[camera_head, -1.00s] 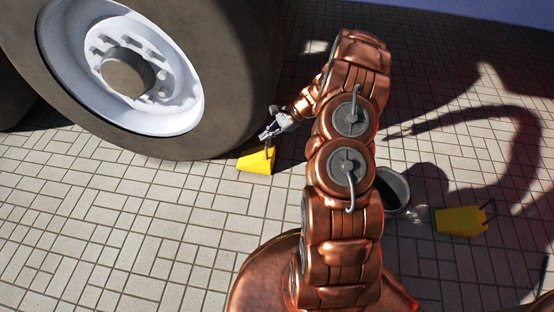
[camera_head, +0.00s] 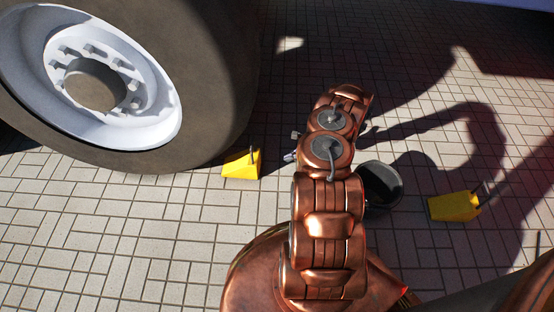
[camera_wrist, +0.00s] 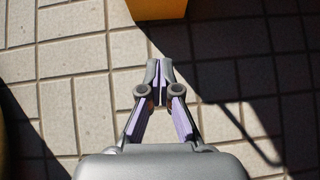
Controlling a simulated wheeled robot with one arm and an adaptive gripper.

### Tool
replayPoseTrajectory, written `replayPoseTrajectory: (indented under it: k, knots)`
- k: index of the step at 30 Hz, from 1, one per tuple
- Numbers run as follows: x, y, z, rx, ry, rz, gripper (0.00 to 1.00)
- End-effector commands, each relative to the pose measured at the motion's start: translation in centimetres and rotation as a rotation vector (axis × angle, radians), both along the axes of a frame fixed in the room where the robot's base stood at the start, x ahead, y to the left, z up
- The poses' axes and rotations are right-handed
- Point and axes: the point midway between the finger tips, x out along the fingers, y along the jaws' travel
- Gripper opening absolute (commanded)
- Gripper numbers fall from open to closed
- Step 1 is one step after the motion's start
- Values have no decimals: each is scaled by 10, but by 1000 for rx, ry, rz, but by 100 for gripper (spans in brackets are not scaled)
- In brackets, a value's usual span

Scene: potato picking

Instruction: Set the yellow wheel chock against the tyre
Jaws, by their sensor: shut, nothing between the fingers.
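A yellow wheel chock (camera_head: 241,165) sits on the tiled floor at the lower right of the big dark tyre (camera_head: 215,120), close to its tread. Whether it touches the tyre I cannot tell. My gripper (camera_wrist: 159,66) is shut and empty in the wrist view, above the floor. The edge of a yellow chock (camera_wrist: 157,8) shows at the top of that view, beyond the fingertips and apart from them. In the head view my gripper is mostly hidden behind my arm. A second yellow chock (camera_head: 455,207) lies on the floor at the right.
A dark round bucket (camera_head: 381,186) stands just right of my arm, between it and the second chock. The tyre has a pale wheel rim (camera_head: 150,110). The tiled floor is clear at the lower left. Dark shadows cover the floor at the right.

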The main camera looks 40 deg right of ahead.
Motion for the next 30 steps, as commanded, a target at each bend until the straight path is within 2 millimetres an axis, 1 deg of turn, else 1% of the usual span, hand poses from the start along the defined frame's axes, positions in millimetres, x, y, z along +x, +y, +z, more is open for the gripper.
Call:
replayPoseTrajectory:
  k: [1, 17, 21, 24, 30]
  knots:
    - [3, 4, -6, 1, 1, 3, 0]
    - [47, 47, -71, 0, 0, 1, 0]
    - [62, 60, -66, -1, -3, 1, 0]
    - [69, 66, -66, -1, -3, 0, 0]
    - [74, 72, -65, 0, -2, 0, 0]
